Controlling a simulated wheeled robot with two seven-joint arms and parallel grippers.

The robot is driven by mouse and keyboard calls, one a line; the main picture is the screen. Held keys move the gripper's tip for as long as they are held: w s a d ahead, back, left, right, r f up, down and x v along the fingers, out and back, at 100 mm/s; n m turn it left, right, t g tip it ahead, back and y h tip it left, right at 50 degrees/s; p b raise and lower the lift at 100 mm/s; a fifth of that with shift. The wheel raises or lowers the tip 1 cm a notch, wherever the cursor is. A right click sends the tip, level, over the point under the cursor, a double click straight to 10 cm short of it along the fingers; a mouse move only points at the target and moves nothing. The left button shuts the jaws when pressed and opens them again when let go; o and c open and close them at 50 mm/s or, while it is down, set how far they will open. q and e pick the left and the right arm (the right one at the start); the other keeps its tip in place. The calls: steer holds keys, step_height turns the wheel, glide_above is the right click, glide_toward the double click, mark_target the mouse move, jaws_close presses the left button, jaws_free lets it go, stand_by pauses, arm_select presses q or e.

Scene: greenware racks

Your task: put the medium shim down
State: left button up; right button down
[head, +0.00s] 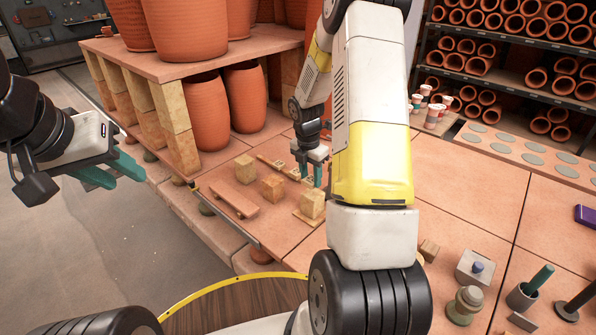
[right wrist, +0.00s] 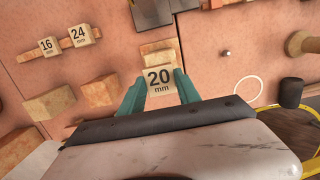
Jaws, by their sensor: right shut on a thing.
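The medium shim, a pale wooden block marked 20 mm (right wrist: 158,80), sits between the teal fingers of my right gripper (right wrist: 160,90) in the right wrist view. In the head view my right gripper (head: 315,168) hangs over the tiled table, above and behind a wooden block (head: 312,204); the shim is hard to make out there. Shims marked 16 mm (right wrist: 47,46) and 24 mm (right wrist: 81,36) stand on a narrow wooden strip (right wrist: 62,51) at the left in the wrist view. My left gripper (head: 115,172) is open and empty at the left, over the floor.
Wooden blocks (head: 245,168) (head: 272,187) and a small plank (head: 234,203) stand near the table's front-left edge. Terracotta pots (head: 203,110) stand behind, under a raised slab. The tiles right of my arm are largely clear.

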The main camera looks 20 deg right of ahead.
mark_target(312, 180)
steer(key=shift+d+f, duration=0.2)
steer(key=shift+d, duration=0.2)
steer(key=shift+f, duration=1.6)
steer(key=shift+f, duration=0.1)
steer(key=c, duration=0.9)
jaws_free()
steer(key=shift+o, duration=0.2)
